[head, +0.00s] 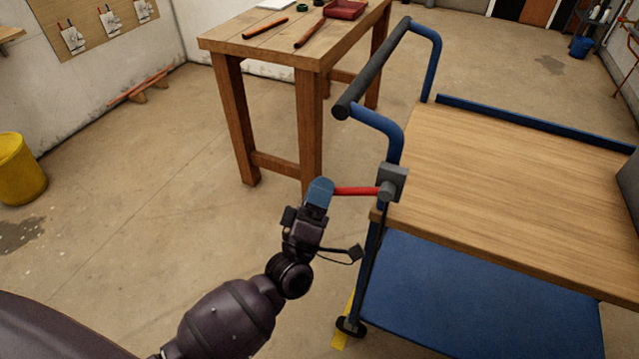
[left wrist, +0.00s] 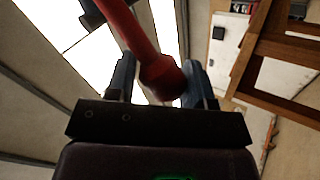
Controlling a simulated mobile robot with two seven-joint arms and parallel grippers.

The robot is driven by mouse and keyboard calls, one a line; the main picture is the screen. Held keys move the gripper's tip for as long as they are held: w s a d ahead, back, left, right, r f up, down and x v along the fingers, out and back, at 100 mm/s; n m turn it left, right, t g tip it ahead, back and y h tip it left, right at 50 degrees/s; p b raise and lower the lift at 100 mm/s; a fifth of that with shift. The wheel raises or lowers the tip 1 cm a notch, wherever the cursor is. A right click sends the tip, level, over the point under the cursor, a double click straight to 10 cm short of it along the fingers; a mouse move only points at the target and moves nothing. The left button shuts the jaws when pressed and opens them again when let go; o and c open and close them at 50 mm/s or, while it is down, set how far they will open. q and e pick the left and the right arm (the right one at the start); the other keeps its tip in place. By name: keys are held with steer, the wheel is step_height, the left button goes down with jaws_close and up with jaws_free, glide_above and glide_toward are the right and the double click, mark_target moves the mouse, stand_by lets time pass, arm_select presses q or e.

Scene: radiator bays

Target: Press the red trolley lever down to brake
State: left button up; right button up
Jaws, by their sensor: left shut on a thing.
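The red lever (head: 357,191) sticks out to the left from a grey bracket (head: 393,183) on the near left side of the trolley (head: 480,160). In the head view the lever lies about level. My left gripper (head: 320,192) is at the lever's outer end and shut on it. In the left wrist view the lever (left wrist: 135,40) runs in from the top left, and its rounded end sits between the two blue fingers of my gripper (left wrist: 160,85). My right gripper is in neither view.
The trolley has a dark push handle (head: 372,68), a wooden top and a blue lower shelf (head: 470,290). A wooden workbench (head: 270,50) stands behind the gripper. A yellow bin (head: 20,170) stands at the far left. The floor between bin and trolley is mostly clear.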

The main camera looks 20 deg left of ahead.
arm_select(q)
steer(key=shift+d+f, duration=0.15)
steer(key=shift+f, duration=0.45)
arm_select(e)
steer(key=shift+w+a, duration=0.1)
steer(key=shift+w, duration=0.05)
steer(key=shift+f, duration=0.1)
arm_select(q)
steer(key=o, duration=1)
steer(key=shift+f, duration=0.1)
steer(key=shift+o, duration=1)
steer(key=shift+d, duration=0.1)
steer(key=shift+r, duration=0.2)
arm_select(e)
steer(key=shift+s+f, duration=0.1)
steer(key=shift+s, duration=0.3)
arm_select(q)
steer(key=shift+r, duration=0.1)
steer(key=v, duration=1)
steer(key=shift+s+f, duration=0.25)
steer(key=shift+s, duration=0.1)
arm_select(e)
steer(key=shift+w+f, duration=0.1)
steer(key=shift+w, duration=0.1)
